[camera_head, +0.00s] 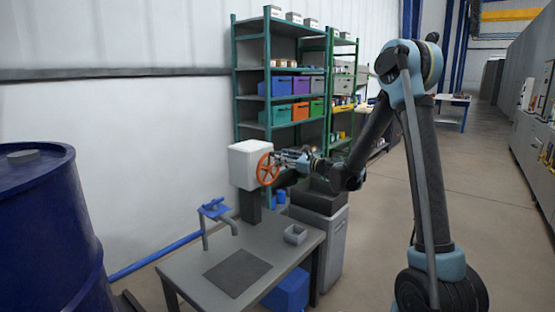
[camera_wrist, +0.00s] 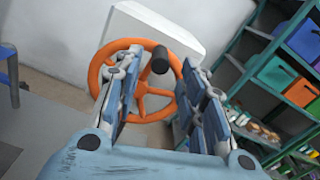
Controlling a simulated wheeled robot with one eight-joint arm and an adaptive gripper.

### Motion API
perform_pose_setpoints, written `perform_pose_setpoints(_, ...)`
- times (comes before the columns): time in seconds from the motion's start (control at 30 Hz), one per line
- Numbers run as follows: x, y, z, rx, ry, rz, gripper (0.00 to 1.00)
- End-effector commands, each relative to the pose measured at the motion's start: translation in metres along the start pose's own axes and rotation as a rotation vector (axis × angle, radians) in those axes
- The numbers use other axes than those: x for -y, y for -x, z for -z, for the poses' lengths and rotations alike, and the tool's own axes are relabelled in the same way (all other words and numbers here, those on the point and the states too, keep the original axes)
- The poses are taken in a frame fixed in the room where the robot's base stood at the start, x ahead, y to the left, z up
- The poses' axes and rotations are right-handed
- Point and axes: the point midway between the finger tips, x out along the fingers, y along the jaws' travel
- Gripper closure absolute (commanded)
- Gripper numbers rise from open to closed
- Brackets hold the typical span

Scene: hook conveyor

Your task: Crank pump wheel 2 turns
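The orange pump wheel (camera_head: 267,168) is upright on the side of a white box (camera_head: 247,160) above the grey table. In the wrist view the wheel (camera_wrist: 150,106) shows its spokes and a black crank handle (camera_wrist: 160,62) near the top of its rim. My gripper (camera_head: 281,160) is close in front of the wheel. In the wrist view my gripper (camera_wrist: 158,72) is open, its fingers apart on either side of the handle. I see a gap on both sides of the handle. Parts of the rim are hidden behind the fingers.
The grey table (camera_head: 198,283) carries a blue tap-like fitting (camera_head: 214,210), a dark mat (camera_head: 238,272) and a small grey box (camera_head: 295,234). A blue drum (camera_head: 45,235) stands at the left. Green shelves (camera_head: 236,90) with coloured bins stand behind. Open floor lies to the right.

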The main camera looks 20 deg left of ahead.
Motion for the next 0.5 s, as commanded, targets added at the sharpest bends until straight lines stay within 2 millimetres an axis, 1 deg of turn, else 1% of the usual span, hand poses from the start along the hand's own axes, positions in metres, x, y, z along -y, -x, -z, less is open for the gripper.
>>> perform_pose_setpoints(0.03, -0.001, -0.009, 0.0, 0.0, 0.0, -0.001, 0.63)
perform_pose_setpoints(0.1, -0.001, -0.019, 0.0, 0.001, 0.0, -0.002, 0.63)
perform_pose_setpoints(0.2, 0.0, -0.031, 0.0, 0.0, 0.0, -0.001, 0.63)
perform_pose_setpoints(0.33, 0.0, -0.04, 0.0, 0.0, 0.0, 0.0, 0.63)
perform_pose_setpoints(0.5, 0.0, -0.044, 0.0, 0.0, 0.0, 0.0, 0.63)
